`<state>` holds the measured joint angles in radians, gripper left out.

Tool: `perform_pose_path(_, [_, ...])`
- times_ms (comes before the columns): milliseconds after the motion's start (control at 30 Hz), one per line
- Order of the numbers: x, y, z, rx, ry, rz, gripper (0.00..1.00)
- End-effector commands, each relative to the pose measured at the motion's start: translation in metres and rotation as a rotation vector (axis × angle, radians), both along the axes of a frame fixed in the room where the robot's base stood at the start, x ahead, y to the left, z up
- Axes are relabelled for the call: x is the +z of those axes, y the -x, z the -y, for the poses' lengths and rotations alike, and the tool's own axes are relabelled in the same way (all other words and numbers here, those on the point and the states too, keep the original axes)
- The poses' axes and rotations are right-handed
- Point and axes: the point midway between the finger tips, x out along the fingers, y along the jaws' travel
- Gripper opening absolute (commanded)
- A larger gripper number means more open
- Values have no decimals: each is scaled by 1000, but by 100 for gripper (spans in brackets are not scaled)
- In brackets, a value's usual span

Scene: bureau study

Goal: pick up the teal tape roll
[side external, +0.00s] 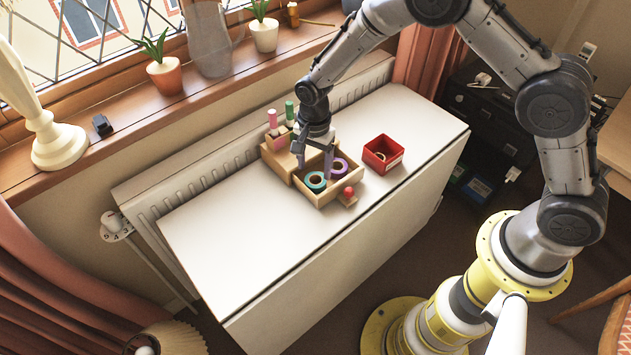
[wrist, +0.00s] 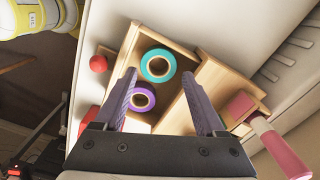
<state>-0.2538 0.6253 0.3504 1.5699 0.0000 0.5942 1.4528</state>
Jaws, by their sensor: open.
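The teal tape roll (side external: 315,181) lies flat in the open wooden drawer (side external: 347,185) of a small wooden organizer (side external: 276,162). It also shows in the wrist view (wrist: 170,65), against the tray's inner wall. A purple tape roll (side external: 339,167) lies beside it in the same drawer and shows in the wrist view (wrist: 142,99). My gripper (side external: 313,155) is above the drawer, open and empty. In the wrist view its two fingers (wrist: 165,100) point toward the drawer, with the purple roll partly behind the left finger and the teal roll beyond the tips.
A red box (side external: 383,154) stands right of the drawer. Pink and green upright items (side external: 289,112) stand on the organizer. The white table top (side external: 235,235) is clear at left.

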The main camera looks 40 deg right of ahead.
Motion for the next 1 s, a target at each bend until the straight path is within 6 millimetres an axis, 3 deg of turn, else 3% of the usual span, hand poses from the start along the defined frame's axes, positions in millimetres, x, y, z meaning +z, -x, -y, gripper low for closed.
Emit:
perform_pose_path(300, [-43, 3, -2, 1, 1, -4, 72])
perform_pose_path(600, [-47, 3, -2, 0, 1, -2, 72])
perform_pose_path(900, [-47, 3, -2, 0, 1, -2, 20])
perform_pose_path(1000, [-47, 3, -2, 0, 0, -1, 19])
